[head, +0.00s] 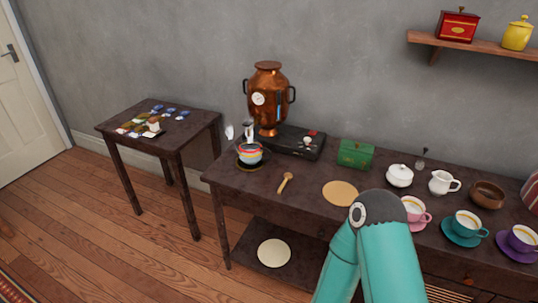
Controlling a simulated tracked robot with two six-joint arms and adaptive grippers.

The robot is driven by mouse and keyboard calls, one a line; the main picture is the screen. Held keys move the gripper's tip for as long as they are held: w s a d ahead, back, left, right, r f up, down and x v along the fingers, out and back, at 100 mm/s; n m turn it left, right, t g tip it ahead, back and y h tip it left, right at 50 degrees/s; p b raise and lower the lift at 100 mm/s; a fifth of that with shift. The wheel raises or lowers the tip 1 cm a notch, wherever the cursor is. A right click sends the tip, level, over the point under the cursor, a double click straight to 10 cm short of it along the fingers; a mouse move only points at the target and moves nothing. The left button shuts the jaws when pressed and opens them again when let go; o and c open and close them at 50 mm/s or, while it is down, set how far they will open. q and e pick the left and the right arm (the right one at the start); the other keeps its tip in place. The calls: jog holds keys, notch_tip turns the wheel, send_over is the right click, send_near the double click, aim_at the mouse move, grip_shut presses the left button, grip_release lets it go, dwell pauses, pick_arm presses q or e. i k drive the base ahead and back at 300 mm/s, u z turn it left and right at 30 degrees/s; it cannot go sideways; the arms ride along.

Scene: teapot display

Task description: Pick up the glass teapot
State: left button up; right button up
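A bare round tan mat (340,193) lies on the dark table (310,190), just beyond the top of a teal arm of mine. A second round pale mat (274,253) lies on the low shelf under the table, and nothing stands on it. The arm rises from the bottom edge and hides part of the table front and the shelf. Neither gripper shows in the view.
A white lidded bowl (399,175), creamer (443,183), brown bowl (487,195) and several cups crowd the right.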

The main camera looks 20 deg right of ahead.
aim_at(251, 154)
jog(key=u, duration=1.2)
jog(key=i, duration=0.1)
jog(key=z, duration=2.7)
jog(key=i, duration=0.65)
jog(key=u, duration=0.25)
jog(key=k, duration=0.75)
jog(key=z, duration=0.15)
jog(key=i, duration=0.85)
jog(key=u, duration=0.05)
